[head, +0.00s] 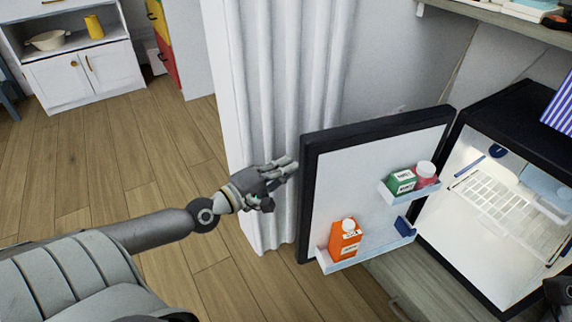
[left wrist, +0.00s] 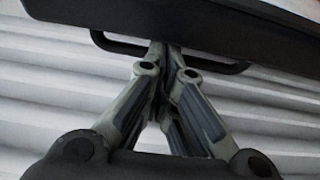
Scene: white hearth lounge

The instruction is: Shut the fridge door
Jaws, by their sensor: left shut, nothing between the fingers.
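The fridge door (head: 345,185) stands wide open, its white inner face toward me and its dark frame around it. The small dark fridge (head: 515,125) is at the right, its lit inside showing. My left gripper (head: 292,166) is shut and empty at the door's free, left edge. In the left wrist view, the closed fingertips (left wrist: 162,46) are close to a dark bar handle (left wrist: 225,65) on the door's dark outer side (left wrist: 190,28). I cannot tell whether they touch it. My right gripper is not clearly in view.
The door shelves hold an orange carton (head: 345,240), a green carton (head: 402,181) and a red bottle (head: 425,175). A white curtain (head: 270,90) hangs behind the door. A white cabinet (head: 85,75) stands far left. Wooden floor (head: 110,165) is clear at left.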

